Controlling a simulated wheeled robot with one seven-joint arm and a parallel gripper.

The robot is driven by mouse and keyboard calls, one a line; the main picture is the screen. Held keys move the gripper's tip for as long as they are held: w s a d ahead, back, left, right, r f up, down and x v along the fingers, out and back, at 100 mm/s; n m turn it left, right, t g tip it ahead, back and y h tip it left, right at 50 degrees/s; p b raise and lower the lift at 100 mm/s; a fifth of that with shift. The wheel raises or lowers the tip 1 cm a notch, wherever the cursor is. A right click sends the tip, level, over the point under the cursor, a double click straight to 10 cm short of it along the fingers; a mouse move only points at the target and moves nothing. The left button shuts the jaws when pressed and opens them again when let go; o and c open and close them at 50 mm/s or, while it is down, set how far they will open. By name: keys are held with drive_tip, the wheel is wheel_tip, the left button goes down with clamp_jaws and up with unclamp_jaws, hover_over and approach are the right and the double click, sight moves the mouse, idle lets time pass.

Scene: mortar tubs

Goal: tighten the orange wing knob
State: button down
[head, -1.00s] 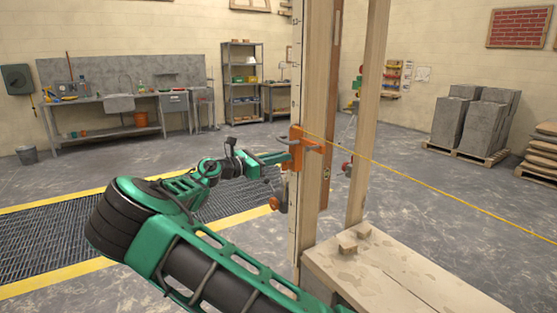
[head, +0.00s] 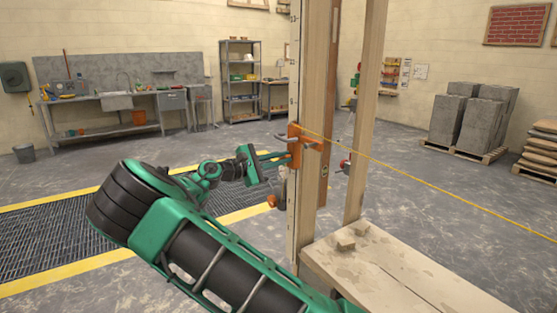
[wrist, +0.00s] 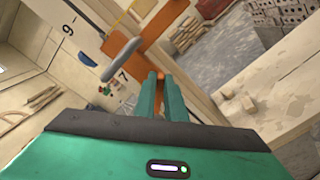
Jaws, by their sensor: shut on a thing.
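An orange clamp (head: 294,146) sits on the tall wooden post, and it also shows in the wrist view (wrist: 164,22). A grey bar (wrist: 122,60) sticks out from it. My gripper (head: 285,158) reaches the post from the left, its fingers level with the lower part of the clamp. In the wrist view its two green fingers (wrist: 158,82) are shut on the orange wing knob (wrist: 163,103). Only a small orange patch of the knob shows between the fingers; the rest is hidden.
A yellow string line (head: 420,182) runs from the clamp to the right. A wooden bench (head: 385,270) stands at the post's foot. A second upright (head: 367,110) stands just right. Another orange knob (head: 272,201) is lower on the post.

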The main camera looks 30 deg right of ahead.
drive_tip(key=shift+w+a+f+m, duration=0.1)
drive_tip(key=shift+f+m, duration=0.1)
drive_tip(key=shift+m, duration=0.95)
drive_tip(key=shift+f+m, duration=0.15)
drive_tip(key=shift+m, duration=1.05)
drive_tip(key=shift+w+a+f+m, duration=0.1)
drive_tip(key=shift+f+m, duration=0.1)
drive_tip(key=shift+m, duration=0.95)
drive_tip(key=c, duration=1.8)
unclamp_jaws()
drive_tip(key=shift+d, duration=0.1)
drive_tip(key=shift+s, duration=0.1)
drive_tip(key=shift+f, duration=0.1)
drive_tip(key=a, duration=1)
drive_tip(key=shift+s+a, duration=0.15)
drive_tip(key=shift+a, duration=0.25)
